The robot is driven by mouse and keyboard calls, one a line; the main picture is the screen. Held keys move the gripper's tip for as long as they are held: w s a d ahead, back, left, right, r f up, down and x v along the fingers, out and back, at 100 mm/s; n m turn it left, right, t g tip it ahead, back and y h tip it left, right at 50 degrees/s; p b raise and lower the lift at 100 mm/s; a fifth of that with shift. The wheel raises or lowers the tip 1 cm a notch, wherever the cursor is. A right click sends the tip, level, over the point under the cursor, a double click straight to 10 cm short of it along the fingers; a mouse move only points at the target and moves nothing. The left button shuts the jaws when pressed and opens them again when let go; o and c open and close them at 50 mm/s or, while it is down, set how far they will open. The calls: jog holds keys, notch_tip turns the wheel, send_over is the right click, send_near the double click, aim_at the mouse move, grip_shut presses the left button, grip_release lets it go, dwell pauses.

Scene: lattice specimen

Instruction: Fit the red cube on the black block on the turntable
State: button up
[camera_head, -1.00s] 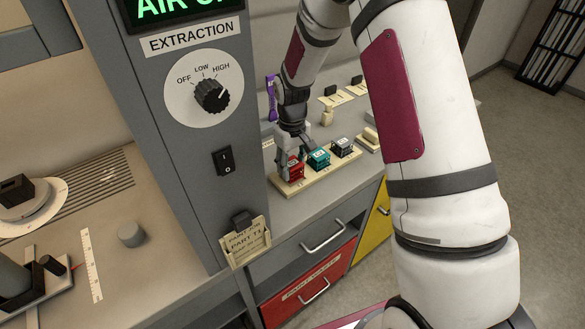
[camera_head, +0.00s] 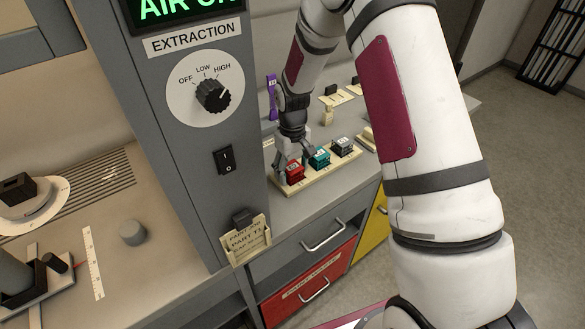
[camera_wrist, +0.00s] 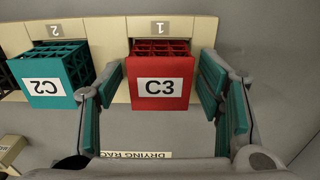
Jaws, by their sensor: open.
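The red cube (camera_head: 294,173), a lattice marked C3, sits in the place marked 1 on the cream drying rack (camera_head: 331,178). It also shows in the wrist view (camera_wrist: 160,80). My gripper (camera_head: 290,160) is at the red cube; in the wrist view its open fingers (camera_wrist: 165,95) stand to the left and right of the cube, with gaps visible. The black block (camera_head: 17,189) stands on the round pale turntable (camera_head: 48,204) at the far left of the head view.
A teal lattice cube C2 (camera_head: 320,158) sits right beside the red one, with a dark lattice cube (camera_head: 344,147) beyond. A grey pillar (camera_head: 190,190) with an extraction dial (camera_head: 212,96) stands between rack and turntable. A grey cylinder (camera_head: 132,232) and a ruler (camera_head: 92,264) lie near the turntable.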

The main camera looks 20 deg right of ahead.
notch_tip(320, 180, up, 12)
jog(key=b, duration=0.2)
notch_tip(320, 180, up, 9)
jog(key=t, duration=0.1)
send_over(293, 167)
jog(key=s, duration=0.5)
jog(key=s+r+m+t, duration=0.1)
jog(key=s+r, duration=0.4)
jog(key=s, duration=0.6)
jog(key=s+r+m+t, duration=0.2)
jog(key=s+r, duration=0.3)
jog(key=s, duration=0.7)
jog(key=shift+r+m+t, duration=0.2)
jog(key=shift+m+t, duration=0.1)
jog(key=shift+t, duration=0.4)
jog(key=shift+o, duration=0.5)
jog(key=shift+w, duration=0.1)
